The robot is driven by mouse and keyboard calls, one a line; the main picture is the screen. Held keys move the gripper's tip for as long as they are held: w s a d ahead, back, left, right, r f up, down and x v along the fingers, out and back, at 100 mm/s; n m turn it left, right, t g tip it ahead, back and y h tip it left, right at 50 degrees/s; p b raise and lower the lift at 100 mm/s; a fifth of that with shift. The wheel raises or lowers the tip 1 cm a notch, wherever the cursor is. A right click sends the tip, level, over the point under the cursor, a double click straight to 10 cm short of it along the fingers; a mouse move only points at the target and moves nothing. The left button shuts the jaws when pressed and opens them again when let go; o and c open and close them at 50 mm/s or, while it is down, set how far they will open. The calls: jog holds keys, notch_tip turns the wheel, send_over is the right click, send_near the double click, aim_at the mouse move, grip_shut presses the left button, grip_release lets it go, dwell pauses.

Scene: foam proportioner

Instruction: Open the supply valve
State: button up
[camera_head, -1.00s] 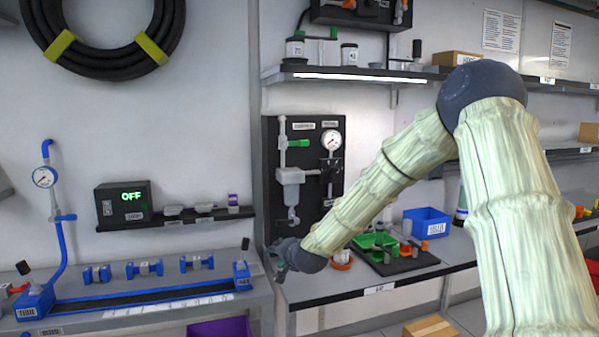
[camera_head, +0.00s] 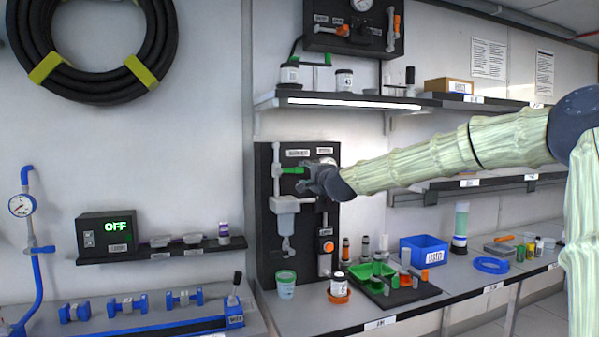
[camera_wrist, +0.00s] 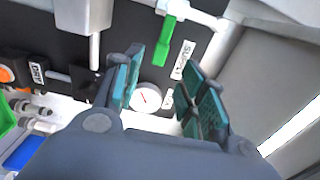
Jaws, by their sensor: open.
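The supply valve's green handle (camera_head: 292,170) is on the upper part of the black wall panel (camera_head: 264,225), left of my gripper. In the wrist view the green handle (camera_wrist: 169,42) hangs from a white pipe, beside a partly readable label starting "SUP" (camera_wrist: 184,59). My gripper (camera_head: 316,180) is in front of the panel, just right of the handle. In the wrist view my gripper (camera_wrist: 161,92) has its fingers spread, with nothing held between them. The green handle lies beyond the fingertips; the exact gap cannot be told.
A round gauge (camera_wrist: 147,97) shows between the fingers in the wrist view. A clear vessel (camera_head: 285,205) hangs on the panel below the handle. A lit shelf (camera_head: 350,101) juts out above. A cup (camera_head: 286,284) and a black tray (camera_head: 412,295) stand on the bench below.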

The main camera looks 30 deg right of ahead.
aim_at(299, 171)
jog(key=shift+p+x, duration=0.7)
jog(key=shift+x, duration=3.85)
jog(key=shift+c, duration=0.5)
grip_shut()
